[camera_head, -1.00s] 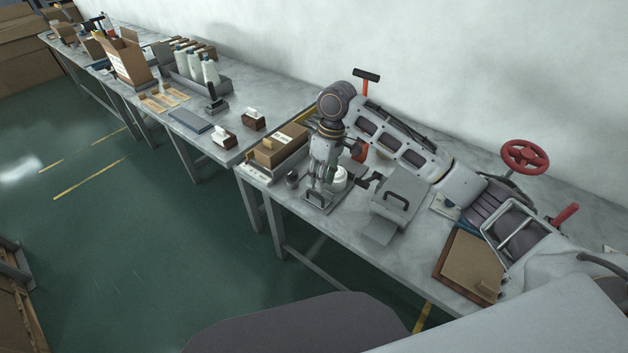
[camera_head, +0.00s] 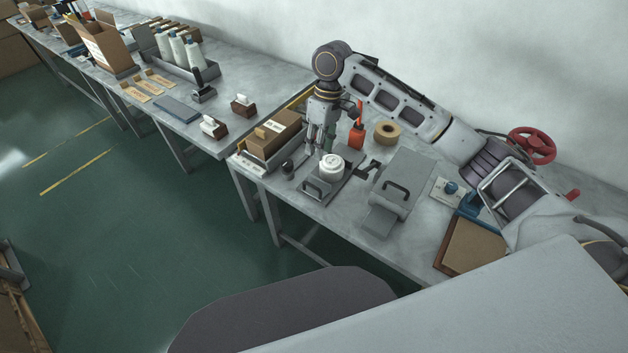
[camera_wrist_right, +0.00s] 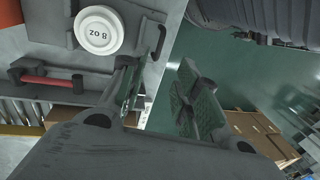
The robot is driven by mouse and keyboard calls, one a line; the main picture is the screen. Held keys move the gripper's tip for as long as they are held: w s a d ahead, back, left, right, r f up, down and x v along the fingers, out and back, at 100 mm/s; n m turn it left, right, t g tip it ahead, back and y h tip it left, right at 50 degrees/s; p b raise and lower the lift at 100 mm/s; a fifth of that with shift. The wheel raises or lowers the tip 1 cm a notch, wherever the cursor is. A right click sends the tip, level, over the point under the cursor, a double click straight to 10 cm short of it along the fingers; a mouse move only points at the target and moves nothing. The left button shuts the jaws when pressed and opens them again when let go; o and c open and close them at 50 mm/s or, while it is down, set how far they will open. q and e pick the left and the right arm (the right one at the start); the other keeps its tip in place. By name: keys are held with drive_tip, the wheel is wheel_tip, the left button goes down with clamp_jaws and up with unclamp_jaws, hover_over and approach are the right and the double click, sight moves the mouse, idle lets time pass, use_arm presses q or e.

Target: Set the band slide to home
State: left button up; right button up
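A flat grey plate with a dark bar handle (camera_head: 317,188), which looks like the band slide, lies at the front of a small fixture on the bench. A round white piece marked "8 oz" (camera_head: 330,164) sits behind the handle. The right wrist view shows the white piece (camera_wrist_right: 99,30) and the handle (camera_wrist_right: 157,42) beside it. My right gripper (camera_head: 318,146) points down behind and left of the white piece, apart from the handle. Its fingers (camera_wrist_right: 160,98) are spread with nothing between them. Any slide marks are too small to read. My left gripper is not in view.
A cardboard box in a tray (camera_head: 275,137) stands left of my right gripper. An orange tool (camera_head: 357,132) and a tape roll (camera_head: 387,132) are behind. A grey boxy device with a handle (camera_head: 402,185) stands to the right. A red-handled bar (camera_wrist_right: 45,80) shows in the wrist view.

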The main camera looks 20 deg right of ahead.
drive_tip(key=f, duration=0.2)
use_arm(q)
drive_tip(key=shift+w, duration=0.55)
use_arm(e)
approach(314, 181)
drive_tip(key=s+a+f, duration=0.1)
drive_tip(key=s+f, duration=0.2)
drive_tip(key=s+a+f, duration=0.1)
drive_tip(key=s+f, duration=0.1)
drive_tip(key=shift+a, duration=0.35)
clamp_jaws()
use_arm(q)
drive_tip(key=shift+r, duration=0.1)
